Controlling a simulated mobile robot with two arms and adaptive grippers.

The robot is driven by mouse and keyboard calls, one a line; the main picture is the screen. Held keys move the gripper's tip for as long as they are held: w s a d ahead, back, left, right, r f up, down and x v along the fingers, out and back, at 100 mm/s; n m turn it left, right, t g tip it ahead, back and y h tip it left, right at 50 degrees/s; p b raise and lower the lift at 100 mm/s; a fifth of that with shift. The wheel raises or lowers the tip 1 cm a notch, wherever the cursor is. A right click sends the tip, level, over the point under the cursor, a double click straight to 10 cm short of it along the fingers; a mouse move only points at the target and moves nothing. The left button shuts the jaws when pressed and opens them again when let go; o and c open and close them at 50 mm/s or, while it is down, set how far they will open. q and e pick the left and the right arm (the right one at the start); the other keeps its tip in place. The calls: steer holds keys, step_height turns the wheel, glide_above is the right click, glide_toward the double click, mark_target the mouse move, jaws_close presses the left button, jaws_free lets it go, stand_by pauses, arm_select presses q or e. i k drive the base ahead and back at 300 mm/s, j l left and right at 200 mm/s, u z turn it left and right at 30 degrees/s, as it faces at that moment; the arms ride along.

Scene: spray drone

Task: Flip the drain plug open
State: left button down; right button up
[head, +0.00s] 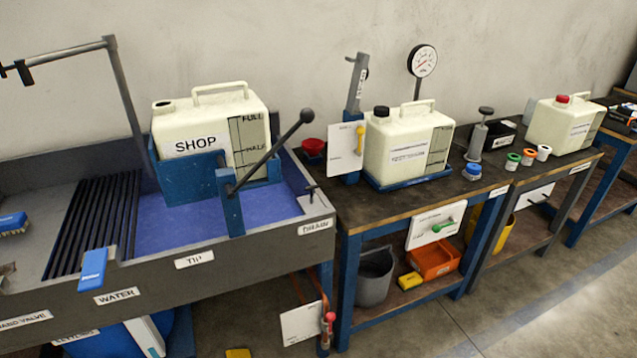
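A label reading DRAIN (316,226) is on the front rim of the grey wash basin (210,275), at its right end. Just above it, a small dark T-shaped handle (311,190) stands on the basin's right corner; it looks like the drain plug's handle, but I cannot tell whether it is open or shut. The blue basin floor (165,225) looks free of visible water. A blue tilting cradle with a long dark lever (270,155) holds a cream jug marked SHOP (195,145). Neither of my grippers is in view.
Below the basin's right end hangs a red-handled valve (328,320) beside a white card (301,324). A bench to the right carries another cream jug (400,150) and a gauge (423,62). A blue block (93,268) sits on the front rim. Floor at lower right is clear.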

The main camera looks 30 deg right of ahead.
mark_target(312, 187)
steer(key=i+l+u, duration=0.15)
steer(key=l, duration=0.9)
steer(key=i+l+u, duration=0.15)
steer(key=i+l, duration=0.15)
steer(key=l, duration=0.75)
steer(key=i+l+u, duration=0.2)
steer(key=l, duration=0.85)
steer(key=l+u, duration=0.15)
steer(key=l, duration=0.95)
